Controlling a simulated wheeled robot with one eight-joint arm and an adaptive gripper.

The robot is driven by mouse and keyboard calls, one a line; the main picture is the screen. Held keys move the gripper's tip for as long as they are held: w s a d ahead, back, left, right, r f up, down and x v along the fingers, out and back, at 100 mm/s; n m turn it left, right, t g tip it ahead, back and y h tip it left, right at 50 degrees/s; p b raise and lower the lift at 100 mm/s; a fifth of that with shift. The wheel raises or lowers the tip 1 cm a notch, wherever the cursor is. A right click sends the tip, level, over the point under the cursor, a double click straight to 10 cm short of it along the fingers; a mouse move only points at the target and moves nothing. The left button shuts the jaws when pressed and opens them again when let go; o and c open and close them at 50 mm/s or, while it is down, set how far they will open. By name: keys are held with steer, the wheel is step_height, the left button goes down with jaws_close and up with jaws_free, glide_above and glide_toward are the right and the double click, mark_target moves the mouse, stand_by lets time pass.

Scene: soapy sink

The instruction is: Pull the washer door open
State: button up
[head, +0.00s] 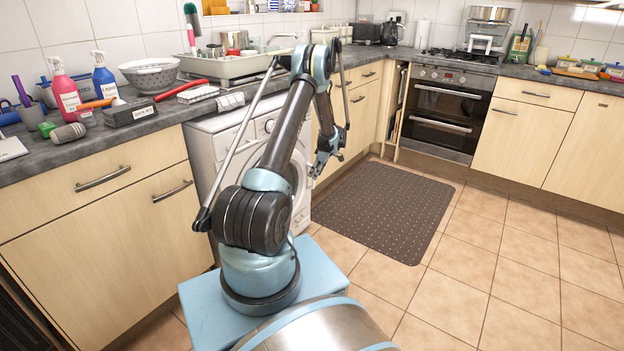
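The white washer (211,151) stands under the counter, left of centre in the head view. Its round door (301,187) faces right and is mostly hidden behind my arm. The visible rim of the door looks closed against the front, but I cannot be sure. The door handle does not show clearly. My gripper (318,170) hangs pointing down in front of the washer, to the right of the door as seen here. It is small and dark, and I cannot tell how far its fingers are apart. Nothing visible is held in it.
A dark dotted mat (385,208) lies on the tiled floor right of the washer. Wooden cabinets (115,235) flank the washer. The grey counter (135,130) above carries bottles, a colander and a sink. An oven (445,112) stands at the back. The floor at right is clear.

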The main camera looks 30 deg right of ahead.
steer(key=shift+x, duration=1.35)
